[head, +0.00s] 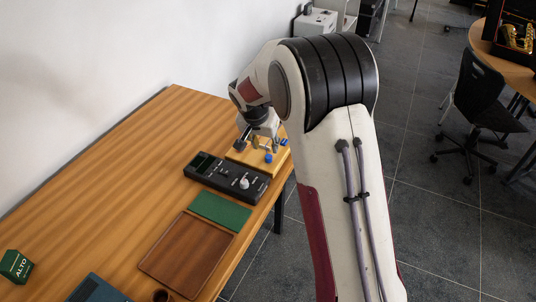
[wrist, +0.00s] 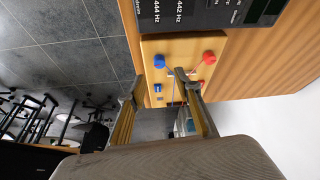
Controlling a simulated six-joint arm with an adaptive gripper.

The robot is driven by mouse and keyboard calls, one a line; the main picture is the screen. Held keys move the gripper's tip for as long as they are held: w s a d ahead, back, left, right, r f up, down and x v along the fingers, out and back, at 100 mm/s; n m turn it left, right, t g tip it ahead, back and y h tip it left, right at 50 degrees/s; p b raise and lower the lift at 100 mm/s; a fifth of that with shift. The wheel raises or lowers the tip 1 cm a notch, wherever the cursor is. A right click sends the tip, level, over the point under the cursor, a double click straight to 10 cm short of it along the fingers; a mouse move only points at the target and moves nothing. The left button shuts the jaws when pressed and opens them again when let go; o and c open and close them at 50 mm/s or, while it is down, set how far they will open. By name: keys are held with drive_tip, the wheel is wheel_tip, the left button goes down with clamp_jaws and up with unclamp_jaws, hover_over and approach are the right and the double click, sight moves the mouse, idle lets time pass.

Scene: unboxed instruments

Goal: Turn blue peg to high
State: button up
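A yellow wooden peg board (head: 240,152) lies at the table's right edge, partly hidden by my arm; it also shows in the wrist view (wrist: 184,46). In the wrist view, a large blue peg knob (wrist: 159,62) is on the left and a red knob (wrist: 208,57) on the right. A smaller blue piece (wrist: 158,88) shows between my fingers. The blue knob also shows in the head view (head: 268,157). My gripper (wrist: 160,79) is open over the board, its fingers apart. The right finger partly covers the red parts. I cannot tell whether either finger touches a peg.
A black tuner (head: 226,178) with a dial and Hz labels lies beside the board. A green ALTO box (head: 15,266) stands at the lower left.

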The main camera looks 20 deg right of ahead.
sight(269, 156)
drive_tip(key=shift+f, duration=0.1)
idle(0.3)
drive_tip(key=shift+x, duration=3.8)
clamp_jaws()
